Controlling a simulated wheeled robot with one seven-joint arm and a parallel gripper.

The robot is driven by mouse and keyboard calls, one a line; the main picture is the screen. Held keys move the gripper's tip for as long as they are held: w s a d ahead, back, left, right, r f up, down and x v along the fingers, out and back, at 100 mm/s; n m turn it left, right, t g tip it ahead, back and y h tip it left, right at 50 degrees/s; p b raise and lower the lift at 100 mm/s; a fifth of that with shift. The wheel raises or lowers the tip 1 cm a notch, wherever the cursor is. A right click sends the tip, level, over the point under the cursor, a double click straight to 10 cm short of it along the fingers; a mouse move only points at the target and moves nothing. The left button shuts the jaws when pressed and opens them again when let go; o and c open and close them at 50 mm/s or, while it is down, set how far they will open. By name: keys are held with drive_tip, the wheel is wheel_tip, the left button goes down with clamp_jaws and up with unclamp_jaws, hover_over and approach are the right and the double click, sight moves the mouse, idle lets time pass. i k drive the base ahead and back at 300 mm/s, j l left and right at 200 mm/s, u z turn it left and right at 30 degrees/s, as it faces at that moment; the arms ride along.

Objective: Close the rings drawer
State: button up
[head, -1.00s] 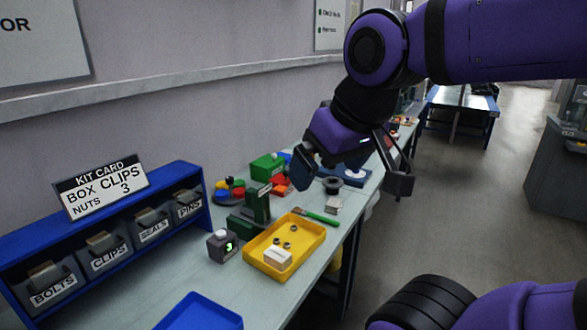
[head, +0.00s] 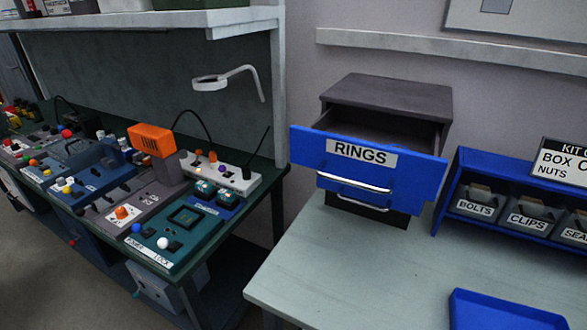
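The rings drawer (head: 416,171) has a blue front with a white RINGS label and a metal handle. It stands pulled out of a dark grey cabinet (head: 390,91) on the pale bench. Its inside shows dark behind the front, and I cannot tell what lies in it. Another metal handle shows just below, on a lower blue front. My gripper is outside the head view now.
A blue bin rack (head: 453,206) stands right of the cabinet, with a kit card above. A blue tray (head: 500,312) lies on the bench (head: 345,285) at front right. The bench before the drawer is clear. Left is a separate bench with control boxes and a lamp (head: 212,82).

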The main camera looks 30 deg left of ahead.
sight(347, 145)
drive_tip(key=u, duration=1.25)
